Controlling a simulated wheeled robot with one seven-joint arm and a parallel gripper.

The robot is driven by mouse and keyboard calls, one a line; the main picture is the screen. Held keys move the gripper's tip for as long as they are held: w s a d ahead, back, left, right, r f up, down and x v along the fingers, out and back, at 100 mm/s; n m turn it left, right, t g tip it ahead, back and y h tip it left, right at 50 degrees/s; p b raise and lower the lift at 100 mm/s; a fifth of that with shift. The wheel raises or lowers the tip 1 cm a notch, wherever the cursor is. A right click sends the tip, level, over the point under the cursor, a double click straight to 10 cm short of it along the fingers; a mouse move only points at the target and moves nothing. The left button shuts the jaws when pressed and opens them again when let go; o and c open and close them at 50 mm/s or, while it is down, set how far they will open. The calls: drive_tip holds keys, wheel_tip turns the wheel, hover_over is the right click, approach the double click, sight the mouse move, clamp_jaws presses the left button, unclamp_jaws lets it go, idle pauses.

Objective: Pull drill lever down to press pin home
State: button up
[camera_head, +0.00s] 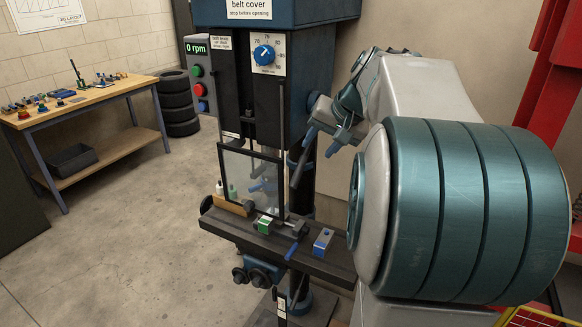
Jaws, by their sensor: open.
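The drill press (242,85) stands in the middle, blue and dark, with its display reading 0 rpm. A dark rod that looks like the drill lever (298,170) slants down at the right side of its head. My gripper (322,143) is open beside the upper end of this lever. I cannot tell whether the fingers touch it or stand around it. A green block (264,226) sits at the vise (290,229) on the drill table. The pin cannot be made out.
A clear guard (252,180) hangs before the spindle. A small blue block (322,240) lies on the table's right part. A workbench (88,98) and stacked tyres (176,103) stand at left. A red frame (556,65) rises at right. The left floor is clear.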

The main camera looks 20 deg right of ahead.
sight(301, 169)
drive_tip(key=p+x, duration=0.1)
drive_tip(key=x, duration=1.1)
drive_tip(key=shift+f+p, duration=0.1)
drive_tip(key=shift+p, duration=0.25)
clamp_jaws()
